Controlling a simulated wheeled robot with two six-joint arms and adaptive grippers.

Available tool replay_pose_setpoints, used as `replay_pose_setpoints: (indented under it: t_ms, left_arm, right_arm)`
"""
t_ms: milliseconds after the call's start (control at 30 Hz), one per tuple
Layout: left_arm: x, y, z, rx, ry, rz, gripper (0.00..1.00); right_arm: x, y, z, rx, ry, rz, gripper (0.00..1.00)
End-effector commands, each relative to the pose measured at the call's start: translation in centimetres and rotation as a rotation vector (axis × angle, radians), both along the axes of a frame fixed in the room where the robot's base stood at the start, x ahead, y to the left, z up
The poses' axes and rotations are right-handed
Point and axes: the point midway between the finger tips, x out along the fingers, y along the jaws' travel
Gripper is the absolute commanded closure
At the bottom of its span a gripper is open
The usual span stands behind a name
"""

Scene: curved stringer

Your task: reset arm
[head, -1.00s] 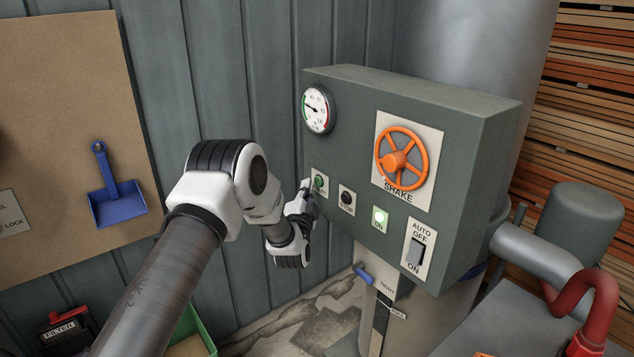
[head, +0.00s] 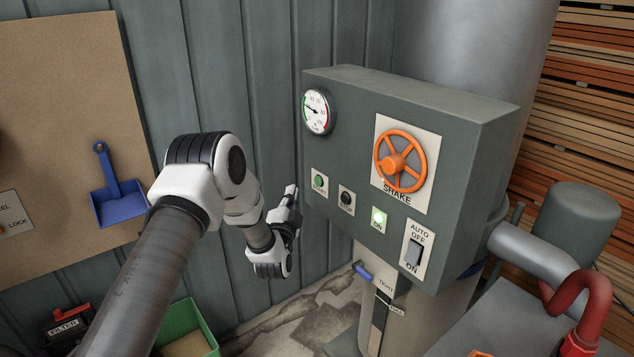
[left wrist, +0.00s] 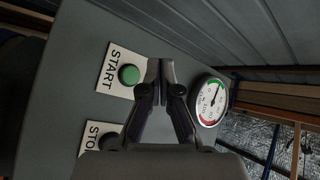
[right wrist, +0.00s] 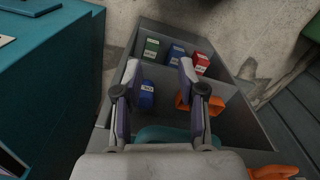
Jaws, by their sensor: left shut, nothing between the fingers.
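My left gripper (head: 291,197) is shut and empty, a little left of the grey control box (head: 335,128) and apart from it. In the left wrist view its closed fingers (left wrist: 160,82) show in front of the box face, between the green START button (left wrist: 129,75) and the round gauge (left wrist: 211,101).
The box also carries an orange SHAKE wheel (head: 400,160), a black button (head: 346,201) and an AUTO/OFF/ON switch (head: 413,253). A blue dustpan (head: 119,205) hangs on the board at left. The bin holds a blue item (right wrist: 147,95) and several small boxes. A teal cabinet (right wrist: 45,75) stands beside it.

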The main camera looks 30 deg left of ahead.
Motion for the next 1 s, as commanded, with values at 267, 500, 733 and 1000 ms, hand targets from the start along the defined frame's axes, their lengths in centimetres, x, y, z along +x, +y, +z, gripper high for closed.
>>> replay_pose_setpoints:
  t_ms: [267, 500, 733, 1000]
  left_arm:
    - [0.0, 0.0, 0.0, 0.0, 0.0, 0.0, 1.0]
    - [0.0, 0.0, -0.3, 0.001, 0.004, 0.0, 1.0]
    - [-2.6, -6.4, -8.9, -0.001, 0.212, -0.108, 1.0]
    - [-17.9, -15.9, -25.4, -0.385, 0.822, -0.218, 1.0]
  right_arm:
    - [0.0, 0.0, 0.0, 0.0, 0.0, 0.0, 0.6]
    - [0.0, 0.0, 0.0, 0.0, 0.0, 0.0, 0.6]
    - [0.0, 0.0, 0.0, 0.0, 0.0, 0.0, 0.6]
    - [0.0, 0.0, 0.0, 0.0, 0.0, 0.0, 0.6]
